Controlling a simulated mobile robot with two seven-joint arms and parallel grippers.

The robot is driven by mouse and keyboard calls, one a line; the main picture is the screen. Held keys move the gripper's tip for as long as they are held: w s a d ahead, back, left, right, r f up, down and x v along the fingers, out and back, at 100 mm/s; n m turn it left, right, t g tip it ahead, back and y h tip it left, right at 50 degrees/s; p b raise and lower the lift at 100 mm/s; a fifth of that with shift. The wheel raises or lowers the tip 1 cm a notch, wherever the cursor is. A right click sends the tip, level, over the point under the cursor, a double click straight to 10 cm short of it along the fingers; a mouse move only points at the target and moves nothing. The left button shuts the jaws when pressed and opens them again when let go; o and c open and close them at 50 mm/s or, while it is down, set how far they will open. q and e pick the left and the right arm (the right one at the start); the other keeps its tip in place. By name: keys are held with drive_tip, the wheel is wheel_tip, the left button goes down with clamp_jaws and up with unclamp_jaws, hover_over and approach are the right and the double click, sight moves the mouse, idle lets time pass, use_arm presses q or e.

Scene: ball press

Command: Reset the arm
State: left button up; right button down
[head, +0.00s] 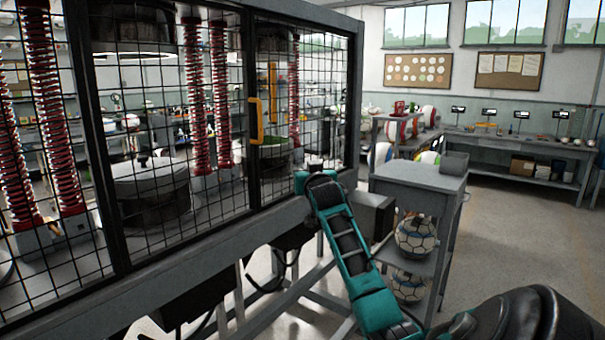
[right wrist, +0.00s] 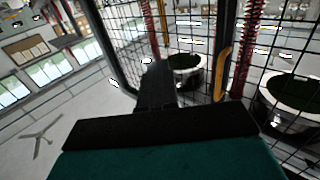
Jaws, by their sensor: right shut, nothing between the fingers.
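My right arm comes in from the lower right of the head view. Its teal and black forearm reaches up to the front of the caged press (head: 225,205). My right gripper (right wrist: 155,72) shows in the wrist view as dark fingers, shut and empty, in front of the wire mesh. A yellow door handle (head: 256,120) is on the press's mesh door, up and left of the arm's end in the head view. The handle also shows in the wrist view (right wrist: 222,75), right of the fingers. My left gripper is in neither view.
Red springs (head: 195,95) and round press parts stand behind the mesh. A grey cart (head: 420,178) with balls on its lower shelves stands just right of my arm. A long workbench (head: 520,145) lines the back wall. Open floor lies at the right.

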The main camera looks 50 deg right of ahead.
drive_tip(key=s+a+f+n+y, duration=0.3)
drive_tip(key=a+f+n+y, duration=0.5)
drive_tip(key=a+f, duration=1.8)
drive_tip(key=s+a+f+n+g+y, duration=0.1)
drive_tip(key=s+a+f+y, duration=0.1)
drive_tip(key=s+a+f, duration=0.2)
drive_tip(key=s+a+f+n+y, duration=0.1)
drive_tip(key=s+a+f, duration=0.3)
drive_tip(key=s+a, duration=0.4)
drive_tip(key=s+a+f+n+g+y, duration=0.1)
drive_tip(key=s+a+f+y, duration=0.2)
drive_tip(key=s+a, duration=0.3)
drive_tip(key=a+f, duration=0.1)
drive_tip(key=a, duration=0.4)
drive_tip(key=shift+s+f+g, duration=0.2)
drive_tip(key=shift+s+g, duration=0.05)
drive_tip(key=shift+g, duration=0.05)
